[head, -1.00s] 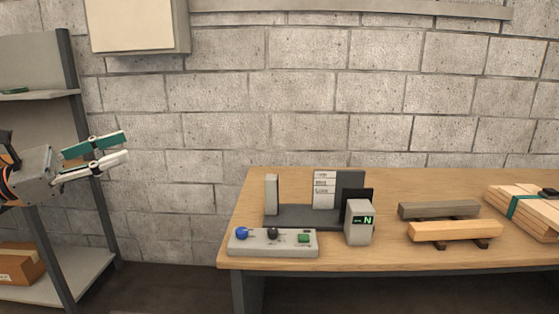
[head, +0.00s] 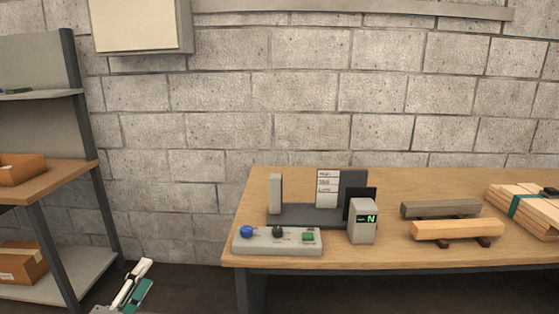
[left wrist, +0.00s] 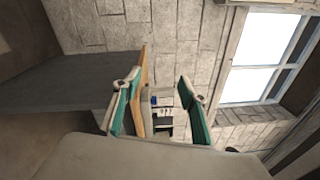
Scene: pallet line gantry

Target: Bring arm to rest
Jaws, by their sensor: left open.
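My left gripper (head: 142,275) is low at the bottom of the head view, left of the workbench and in front of the shelf's lower right side. Its two fingers, with green and white parts, point up and to the right. They are open with nothing between them. In the left wrist view the two green-padded fingers (left wrist: 160,92) stand apart, with the bench end and control box visible farther off between them. My right gripper is not in view.
The wooden workbench (head: 290,261) carries a control box (head: 277,241), a display unit (head: 362,222), wooden beams (head: 457,229) and strapped boards (head: 525,207). A shelf rack (head: 70,178) with cardboard boxes stands left. A floor gap lies between rack and bench.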

